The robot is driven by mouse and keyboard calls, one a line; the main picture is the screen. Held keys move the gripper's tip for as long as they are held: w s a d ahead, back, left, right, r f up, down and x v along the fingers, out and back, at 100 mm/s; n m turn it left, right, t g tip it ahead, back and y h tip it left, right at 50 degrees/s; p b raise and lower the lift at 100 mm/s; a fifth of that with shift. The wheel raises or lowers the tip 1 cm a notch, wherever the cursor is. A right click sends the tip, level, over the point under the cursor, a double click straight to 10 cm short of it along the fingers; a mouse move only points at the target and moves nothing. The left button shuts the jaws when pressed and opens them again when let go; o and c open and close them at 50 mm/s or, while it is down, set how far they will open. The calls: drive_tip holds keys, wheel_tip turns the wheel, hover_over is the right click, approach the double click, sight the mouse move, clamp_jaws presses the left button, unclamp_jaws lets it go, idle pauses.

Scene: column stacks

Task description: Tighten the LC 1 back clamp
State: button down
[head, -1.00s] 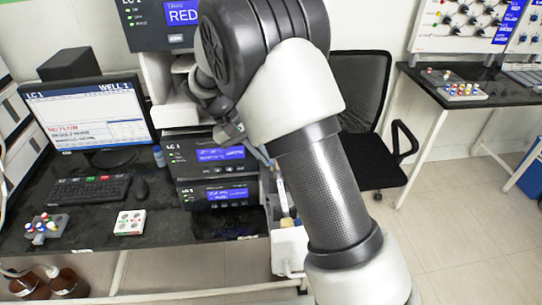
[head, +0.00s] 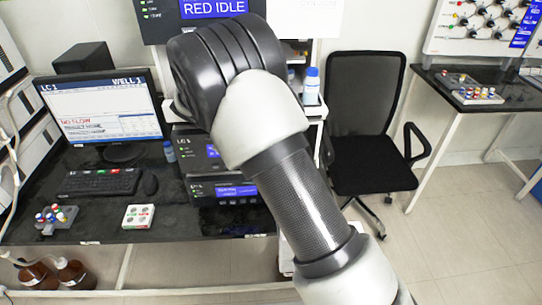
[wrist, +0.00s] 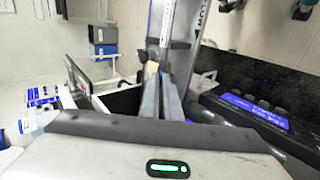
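The LC 1 module (head: 196,158), a dark box with a blue display, stands on the bench and is partly covered by my arm in the head view. I cannot make out its back clamp in either view. My gripper is hidden behind my arm in the head view. In the wrist view my gripper (wrist: 161,80) shows two grey fingers close together, with a small tan piece by the left tip. A clear upright panel (wrist: 180,35) stands just beyond the fingertips. I see nothing clearly held. A monitor (head: 95,110) reads LC 1, WELL 1 and NO FLOW.
A second dark module (head: 232,192) sits under LC 1. A keyboard (head: 98,183), a vial rack (head: 52,216) and a white block (head: 138,216) lie on the left bench. A blue-capped bottle (head: 311,88) stands right of my arm. A black chair (head: 368,140) stands further right.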

drive_tip(key=c, duration=2)
unclamp_jaws()
drive_tip(key=v, duration=1.7)
drive_tip(key=shift+a+r, duration=0.1)
drive_tip(key=shift+r, duration=0.1)
